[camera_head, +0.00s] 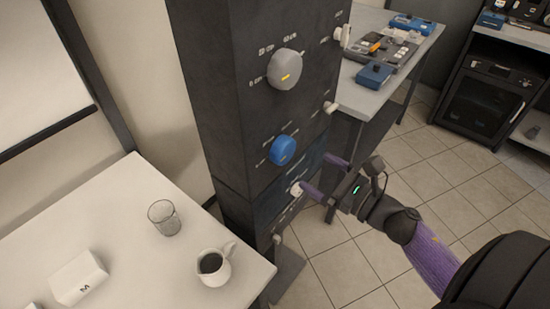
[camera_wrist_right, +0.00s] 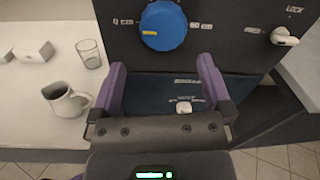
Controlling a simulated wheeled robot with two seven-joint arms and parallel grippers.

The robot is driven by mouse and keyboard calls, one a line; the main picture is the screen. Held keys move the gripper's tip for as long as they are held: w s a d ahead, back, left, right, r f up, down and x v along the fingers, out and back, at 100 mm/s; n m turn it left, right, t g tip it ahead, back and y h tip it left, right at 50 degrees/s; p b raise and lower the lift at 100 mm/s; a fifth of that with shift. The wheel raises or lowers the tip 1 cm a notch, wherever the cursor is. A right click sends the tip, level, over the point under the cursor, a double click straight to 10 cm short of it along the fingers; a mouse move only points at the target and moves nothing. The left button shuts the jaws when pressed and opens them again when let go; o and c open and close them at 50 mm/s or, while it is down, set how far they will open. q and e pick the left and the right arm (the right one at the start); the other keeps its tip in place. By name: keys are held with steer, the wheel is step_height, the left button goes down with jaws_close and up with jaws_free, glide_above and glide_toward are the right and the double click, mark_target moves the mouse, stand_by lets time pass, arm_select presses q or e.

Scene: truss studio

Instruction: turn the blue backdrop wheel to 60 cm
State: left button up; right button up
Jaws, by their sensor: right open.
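The blue wheel (camera_head: 283,150) is a round knob on the dark panel of a tall column (camera_head: 215,90). In the right wrist view the blue wheel (camera_wrist_right: 163,26) is at the top centre, with a yellow mark on its left side and small white labels to its left and right, too small to read surely. My right gripper (camera_head: 322,175) is open and empty, its purple fingers spread in front of the panel, just below the wheel. In the wrist view the right gripper (camera_wrist_right: 162,68) has its fingertips below the wheel, apart from it. My left gripper is not in view.
A grey knob (camera_head: 286,69) with a yellow mark sits above the wheel. White handles (camera_head: 329,107) stick out on the right. A small white knob (camera_wrist_right: 184,107) lies below. A white table (camera_head: 120,230) holds a glass (camera_head: 164,217) and a jug (camera_head: 214,264).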

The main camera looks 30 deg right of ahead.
mark_target(288, 152)
steer(key=x, duration=0.8)
steer(key=shift+w+d, duration=0.15)
steer(key=shift+w, duration=0.05)
steer(key=shift+c, duration=1.3)
steer(key=c, duration=0.7)
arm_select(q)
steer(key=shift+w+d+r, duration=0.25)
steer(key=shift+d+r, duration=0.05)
arm_select(e)
steer(key=shift+o, duration=0.2)
